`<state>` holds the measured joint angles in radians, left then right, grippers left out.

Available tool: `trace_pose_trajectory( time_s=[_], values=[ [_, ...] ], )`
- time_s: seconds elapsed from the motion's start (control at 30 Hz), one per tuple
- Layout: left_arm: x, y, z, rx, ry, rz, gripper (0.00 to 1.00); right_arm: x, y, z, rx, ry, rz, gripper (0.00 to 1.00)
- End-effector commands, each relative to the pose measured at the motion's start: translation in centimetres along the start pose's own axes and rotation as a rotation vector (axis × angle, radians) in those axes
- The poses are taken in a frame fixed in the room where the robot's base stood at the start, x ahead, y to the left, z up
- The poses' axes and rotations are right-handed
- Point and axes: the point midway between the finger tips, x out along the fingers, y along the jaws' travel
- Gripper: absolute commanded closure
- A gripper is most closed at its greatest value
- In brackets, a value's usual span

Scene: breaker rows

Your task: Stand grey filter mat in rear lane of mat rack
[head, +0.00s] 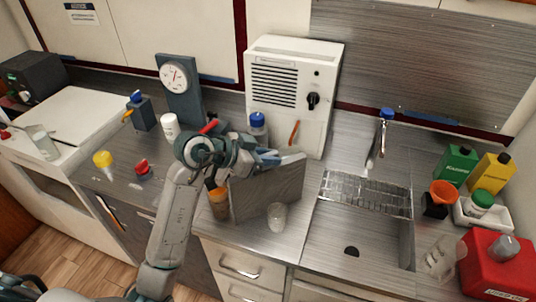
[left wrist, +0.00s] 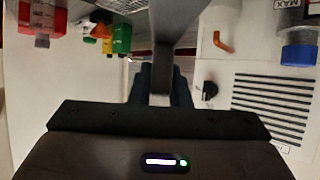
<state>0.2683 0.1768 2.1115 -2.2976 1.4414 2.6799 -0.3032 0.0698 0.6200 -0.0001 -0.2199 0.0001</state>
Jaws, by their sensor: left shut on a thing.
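The grey filter mat (head: 272,190) is a thin, streaked grey panel, held upright over the counter left of the sink. My left gripper (head: 270,159) is shut on its upper edge. In the left wrist view my left gripper (left wrist: 160,88) shows with the mat (left wrist: 175,22) edge-on between its fingers. I cannot tell whether the mat's lower edge touches the counter. The mat rack (head: 365,194) is a wire rack at the back of the sink, to the right of the mat, and its lanes look empty. My right gripper is not in view.
A clear glass (head: 277,216) and an orange-brown bottle (head: 218,202) stand close to the mat. A white vented box (head: 292,92) stands behind it. The faucet (head: 380,140) rises behind the rack. A red canister (head: 496,264) and several bottles stand at right.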

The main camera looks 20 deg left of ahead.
Motion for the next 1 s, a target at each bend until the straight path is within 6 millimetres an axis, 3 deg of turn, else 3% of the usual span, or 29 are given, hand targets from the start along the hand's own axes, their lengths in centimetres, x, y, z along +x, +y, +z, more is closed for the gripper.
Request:
trace_pose_trajectory(
  time_s=[0.27,0.3,0.4,0.73,1.0],
  values=[
    [0.1,0.0,0.1,0.001,0.001,0.0,1.0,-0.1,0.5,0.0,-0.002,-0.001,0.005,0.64],
    [0.1,0.0,0.1,0.002,0.0,0.0,0.78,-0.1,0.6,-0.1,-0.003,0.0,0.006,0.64],
    [0.1,0.0,0.1,0.002,0.0,0.0,0.62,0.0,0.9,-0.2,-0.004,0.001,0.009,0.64],
    [-0.1,0.0,-0.1,0.003,0.001,-0.001,0.62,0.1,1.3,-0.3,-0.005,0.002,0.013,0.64],
    [-3.0,-0.1,0.1,0.008,-0.003,-0.005,0.62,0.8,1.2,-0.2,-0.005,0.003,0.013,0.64]
  ],
)
